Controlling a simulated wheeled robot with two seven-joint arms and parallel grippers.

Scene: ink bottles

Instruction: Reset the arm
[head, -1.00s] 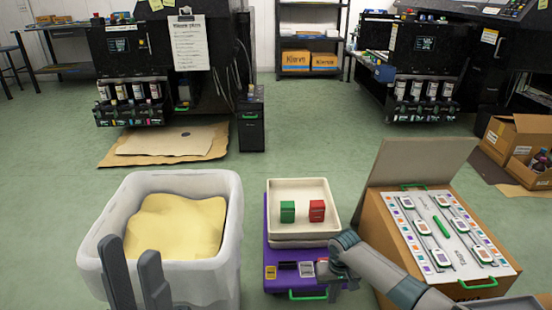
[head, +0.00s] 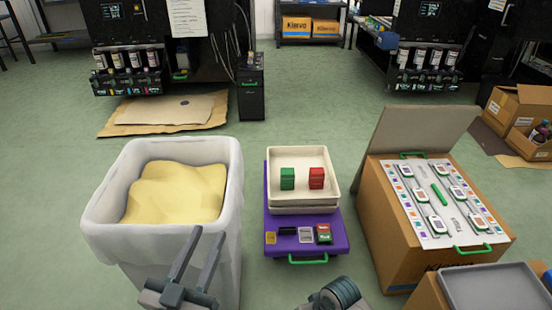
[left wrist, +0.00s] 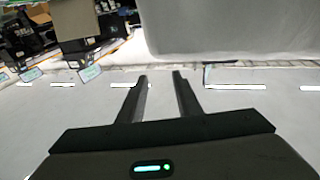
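My left gripper (head: 209,233) is in front of the white bin at the lower left of the head view. Its two dark fingers stand apart with nothing between them. The left wrist view also shows the fingers (left wrist: 160,76) apart and empty. A rounded grey part of my right arm (head: 335,295) shows at the bottom edge of the head view. My right gripper is out of the picture.
A white bin (head: 101,217) holds yellow material. A purple stand (head: 340,240) carries a cream tray (head: 331,203) with green and red blocks, and small cartridges in front. An open carton (head: 385,235) and a grey tray (head: 495,290) stand right.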

